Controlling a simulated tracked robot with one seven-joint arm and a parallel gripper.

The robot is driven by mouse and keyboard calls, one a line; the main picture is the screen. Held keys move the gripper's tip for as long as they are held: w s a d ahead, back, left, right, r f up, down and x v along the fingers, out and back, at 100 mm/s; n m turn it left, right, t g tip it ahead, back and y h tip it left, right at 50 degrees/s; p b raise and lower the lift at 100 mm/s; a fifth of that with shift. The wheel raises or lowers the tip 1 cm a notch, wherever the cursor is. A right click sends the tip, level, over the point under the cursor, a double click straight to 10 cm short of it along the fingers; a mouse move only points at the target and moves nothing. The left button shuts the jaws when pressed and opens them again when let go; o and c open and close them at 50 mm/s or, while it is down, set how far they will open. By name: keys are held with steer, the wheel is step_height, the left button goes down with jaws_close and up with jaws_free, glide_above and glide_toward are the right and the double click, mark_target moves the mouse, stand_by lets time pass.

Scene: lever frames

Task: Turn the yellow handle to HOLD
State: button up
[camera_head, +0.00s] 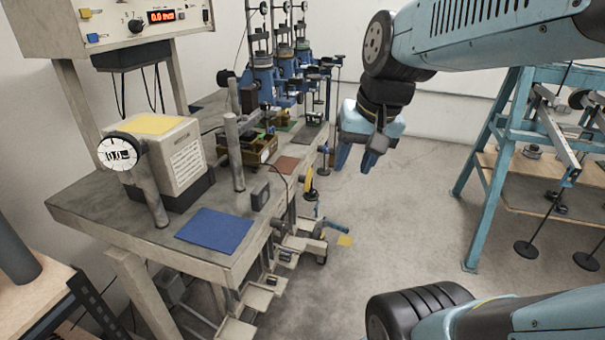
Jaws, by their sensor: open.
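A small yellow upright piece (308,181) shows at the right edge of the long bench. Lower down, a blue lever (333,227) carries a yellow tip (344,240). I cannot tell which of these is the yellow handle, and no HOLD mark is readable. My gripper (355,161) is open and empty, pointing down in the air right of the bench edge. In the picture it is up and right of both yellow pieces and apart from them.
The long grey bench (105,208) holds a dial instrument (170,150), a blue mat (214,230), a grey post (235,155) and several blue lever frames (265,80) at the back. A teal frame (485,180) with hanging weights stands right. Floor (400,225) between them is clear.

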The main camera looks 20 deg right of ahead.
steer(key=w+f+m+g+y, duration=0.4)
steer(key=w+f+m+y, duration=0.1)
steer(key=w+f+m, duration=0.15)
steer(key=m+t+y, duration=0.9)
steer(key=m+t, duration=0.2)
steer(key=m, duration=1.3)
glide_toward(305, 180)
steer(key=w+x, duration=0.1)
steer(key=x, duration=0.6)
steer(key=shift+w+f, duration=0.2)
steer(key=shift+f, duration=0.05)
steer(key=shift+m, duration=0.25)
jaws_close()
steer(key=shift+d, duration=0.1)
